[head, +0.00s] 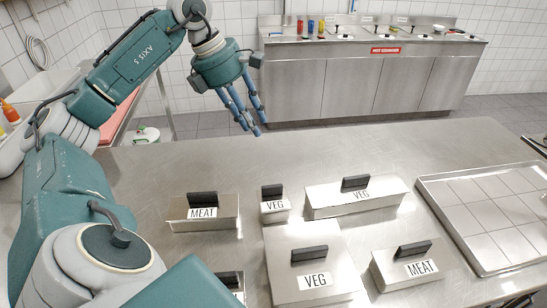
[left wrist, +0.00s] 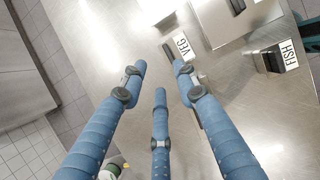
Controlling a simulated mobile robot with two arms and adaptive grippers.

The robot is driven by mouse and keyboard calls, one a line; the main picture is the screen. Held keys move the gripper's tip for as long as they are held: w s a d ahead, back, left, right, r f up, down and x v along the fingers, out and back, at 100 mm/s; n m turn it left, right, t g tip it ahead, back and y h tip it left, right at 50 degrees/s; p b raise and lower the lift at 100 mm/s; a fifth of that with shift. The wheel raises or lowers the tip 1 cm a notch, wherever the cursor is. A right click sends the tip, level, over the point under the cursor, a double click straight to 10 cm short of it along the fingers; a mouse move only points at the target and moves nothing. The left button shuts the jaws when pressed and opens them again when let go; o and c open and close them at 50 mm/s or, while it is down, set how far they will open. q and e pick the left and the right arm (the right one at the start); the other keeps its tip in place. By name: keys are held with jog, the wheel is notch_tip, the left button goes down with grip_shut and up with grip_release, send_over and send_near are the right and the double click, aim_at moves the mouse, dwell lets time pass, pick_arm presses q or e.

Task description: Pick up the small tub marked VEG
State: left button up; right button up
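The small tub marked VEG (head: 275,208) is a steel box with a black handle on its lid. It stands on the steel table between a MEAT tub and a long VEG tub. A small VEG label also shows in the left wrist view (left wrist: 184,46), just beyond the fingertips; the tub there is partly hidden by a finger. My left gripper (head: 252,128) has blue fingers, spread and empty, above the table's far edge, behind and apart from the small tub. Its fingers also fill the left wrist view (left wrist: 160,73). My right gripper is not in view.
Close around stand the MEAT tub (head: 204,218), the long VEG tub (head: 330,205) and the large VEG tub (head: 283,262). Another MEAT tub (head: 390,268) stands front right. A FISH tub (left wrist: 270,60) shows in the wrist view. A tray (head: 480,215) lies right. The table's far strip is clear.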

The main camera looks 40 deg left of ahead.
pick_arm(q)
notch_tip(320, 180, down, 12)
jog(key=b, duration=1.1)
send_over(263, 186)
notch_tip(263, 186, down, 5)
jog(key=shift+p+x, duration=0.6)
jog(key=shift+x, duration=2.15)
jog(key=shift+a, duration=0.15)
grip_shut()
jog(key=shift+r, duration=0.1)
